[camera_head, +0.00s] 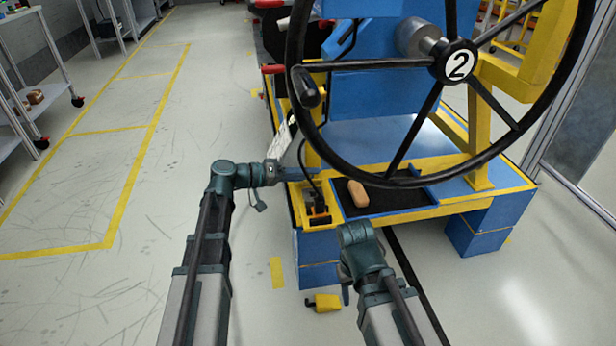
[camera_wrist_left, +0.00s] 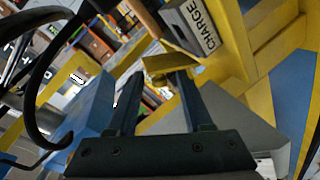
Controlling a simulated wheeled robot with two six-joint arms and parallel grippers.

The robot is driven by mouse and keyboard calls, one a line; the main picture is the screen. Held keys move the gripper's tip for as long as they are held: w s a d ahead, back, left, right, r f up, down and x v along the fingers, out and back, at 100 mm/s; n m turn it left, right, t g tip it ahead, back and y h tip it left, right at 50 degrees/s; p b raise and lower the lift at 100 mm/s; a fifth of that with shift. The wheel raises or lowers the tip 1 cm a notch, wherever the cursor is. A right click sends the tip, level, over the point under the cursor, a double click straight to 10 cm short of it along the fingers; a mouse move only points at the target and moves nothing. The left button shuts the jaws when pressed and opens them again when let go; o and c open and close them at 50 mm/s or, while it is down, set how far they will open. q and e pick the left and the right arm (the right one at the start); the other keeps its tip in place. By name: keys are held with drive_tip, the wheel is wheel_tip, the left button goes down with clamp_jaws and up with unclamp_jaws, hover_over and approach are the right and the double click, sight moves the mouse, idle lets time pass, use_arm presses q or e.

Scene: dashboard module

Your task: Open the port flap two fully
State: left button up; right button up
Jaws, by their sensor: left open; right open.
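I cannot clearly make out port flap two in the head view. In the left wrist view a grey block lettered CHARGE (camera_wrist_left: 195,28) shows at the top, with a yellow piece (camera_wrist_left: 178,60) below it. I cannot tell whether that piece is the flap. My left gripper (camera_wrist_left: 160,75) is open, its two dark fingers reaching toward the yellow piece; contact cannot be told. In the head view my left gripper (camera_head: 300,174) is at the left side of the blue and yellow module (camera_head: 390,214), left of the wheel. My right gripper (camera_head: 346,290) hangs low in front of the module.
A black steering wheel marked 2 (camera_head: 458,61) stands over the module. A tan block (camera_head: 357,193) lies in a dark tray beside a small black device (camera_head: 318,213). A yellow object (camera_head: 326,302) is on the floor below. The floor at left is open, with shelves beyond.

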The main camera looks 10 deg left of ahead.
use_arm(q)
drive_tip(key=shift+w+d, duration=0.1)
drive_tip(key=shift+d, duration=0.15)
clamp_jaws()
drive_tip(key=shift+w+a+n+g, duration=0.15)
drive_tip(key=shift+w+n+g, duration=0.15)
drive_tip(key=shift+w+n, duration=0.15)
drive_tip(key=shift+w+n+g+p, duration=0.15)
drive_tip(key=shift+n+g+p, duration=0.15)
drive_tip(key=shift+n, duration=0.35)
